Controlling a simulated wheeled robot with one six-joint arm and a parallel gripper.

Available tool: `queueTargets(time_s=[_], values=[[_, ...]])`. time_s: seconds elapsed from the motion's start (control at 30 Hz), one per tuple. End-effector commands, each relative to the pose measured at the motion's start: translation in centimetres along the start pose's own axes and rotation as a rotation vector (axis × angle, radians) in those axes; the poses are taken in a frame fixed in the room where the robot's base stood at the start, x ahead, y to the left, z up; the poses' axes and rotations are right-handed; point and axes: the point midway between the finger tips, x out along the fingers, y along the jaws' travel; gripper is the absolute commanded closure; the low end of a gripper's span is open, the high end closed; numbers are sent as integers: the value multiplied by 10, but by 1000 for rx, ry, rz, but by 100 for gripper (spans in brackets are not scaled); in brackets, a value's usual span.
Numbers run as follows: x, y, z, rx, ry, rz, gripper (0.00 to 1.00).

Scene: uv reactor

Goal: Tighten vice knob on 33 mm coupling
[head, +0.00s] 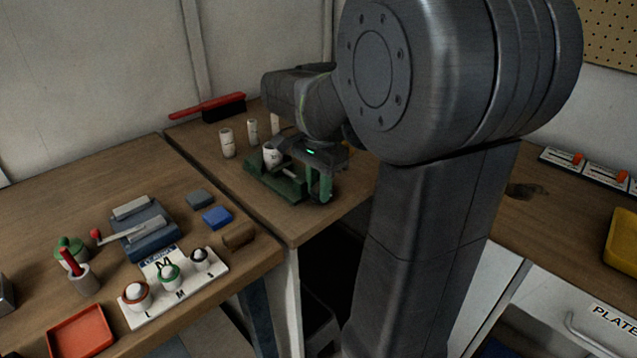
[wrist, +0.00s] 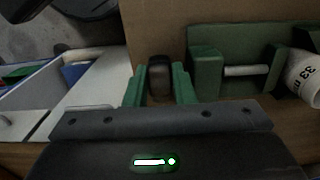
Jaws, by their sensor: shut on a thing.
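The green vice (head: 275,184) stands on the wooden bench in the head view, and part of it shows at the upper right of the wrist view (wrist: 207,72). The white coupling (wrist: 306,78), marked 33, sits at the far end of the vice's screw rod (wrist: 246,71). It also shows upright in the head view (head: 271,156). My gripper (head: 320,186) is at the near right end of the vice. In the wrist view its green fingers (wrist: 159,88) are shut on the dark vice knob (wrist: 159,74). The fingers hide the knob in the head view.
White couplings (head: 227,143) stand behind the vice, with a red-handled brush (head: 208,107) at the back. The left bench holds a white tray marked L, M, S (head: 190,295), a blue-grey device (head: 146,232) and a red tray (head: 82,331). A gap separates the benches.

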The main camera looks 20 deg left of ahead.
Motion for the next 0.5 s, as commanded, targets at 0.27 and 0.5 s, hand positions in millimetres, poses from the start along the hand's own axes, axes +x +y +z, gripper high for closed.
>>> queueTargets(time_s=[0.27,0.5], values=[[-8,1,-4,5,-139,4,100],[-10,1,-9,7,-331,5,100]])
